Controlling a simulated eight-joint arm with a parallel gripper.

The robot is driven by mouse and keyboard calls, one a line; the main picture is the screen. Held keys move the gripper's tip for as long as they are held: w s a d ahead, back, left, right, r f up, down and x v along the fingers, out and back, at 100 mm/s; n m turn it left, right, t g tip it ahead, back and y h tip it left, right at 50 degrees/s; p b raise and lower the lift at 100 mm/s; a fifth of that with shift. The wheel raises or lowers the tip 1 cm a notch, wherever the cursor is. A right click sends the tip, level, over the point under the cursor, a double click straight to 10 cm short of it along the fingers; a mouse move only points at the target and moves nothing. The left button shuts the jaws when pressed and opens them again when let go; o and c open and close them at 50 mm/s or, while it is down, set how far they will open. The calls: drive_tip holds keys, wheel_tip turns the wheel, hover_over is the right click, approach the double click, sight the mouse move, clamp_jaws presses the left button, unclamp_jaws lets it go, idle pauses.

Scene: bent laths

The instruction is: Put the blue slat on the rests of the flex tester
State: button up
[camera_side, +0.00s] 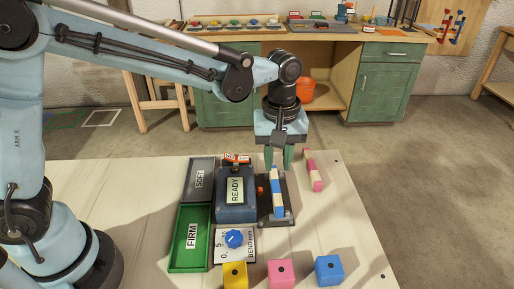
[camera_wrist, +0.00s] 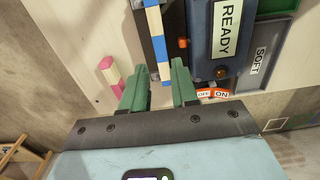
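The blue slat (camera_side: 277,190), banded blue and white, lies lengthwise over the dark base plate (camera_side: 290,207) of the flex tester, beside its READY box (camera_side: 236,196). Whether it bears on both rests I cannot tell; the slat hides them. My gripper (camera_side: 280,157) is at the slat's far end, its green fingers pointing down. In the wrist view, my gripper (camera_wrist: 160,67) is open, with the end of the blue slat (camera_wrist: 155,42) between the fingers and gaps on both sides. The pink slat (camera_side: 313,172) lies on the table to the right.
A grey SOFT tray (camera_side: 200,162) and a green FIRM tray (camera_side: 174,250) stand left of the tester.

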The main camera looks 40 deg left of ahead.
drive_tip(key=s+a+r+m+t, duration=0.3)
drive_tip(key=s+a+r+m, duration=0.15)
drive_tip(key=a+r, duration=0.3)
drive_tip(key=s+a+f+m+t, duration=0.3)
drive_tip(key=s+a+m+t, duration=0.1)
drive_tip(key=s+a, duration=0.2)
drive_tip(key=shift+s+a, duration=0.3)
drive_tip(key=shift+a, duration=0.2)
